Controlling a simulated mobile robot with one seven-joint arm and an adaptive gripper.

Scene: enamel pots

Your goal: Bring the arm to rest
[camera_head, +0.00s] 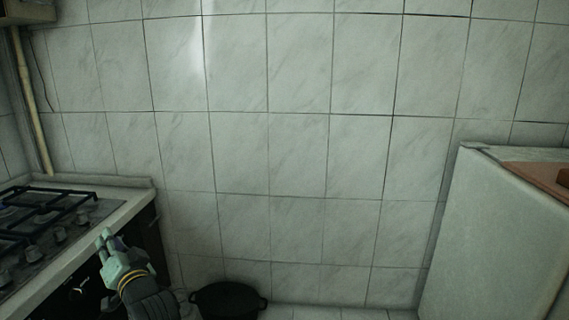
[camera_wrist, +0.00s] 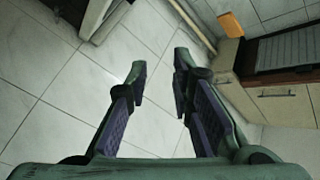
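My gripper (camera_head: 106,242) is at the lower left in the head view, in front of the stove's front edge. In the wrist view my gripper (camera_wrist: 160,78) has its two fingers apart, with only tiled floor between them. It is open and holds nothing. My arm reaches up from the bottom edge of the head view.
A gas stove (camera_head: 40,222) with black grates stands at the left. A black pot (camera_head: 228,298) is low by the wall, partly cut off. A white cabinet or appliance (camera_head: 495,235) stands at the right. The wrist view shows drawers (camera_wrist: 285,102) at right and bare floor.

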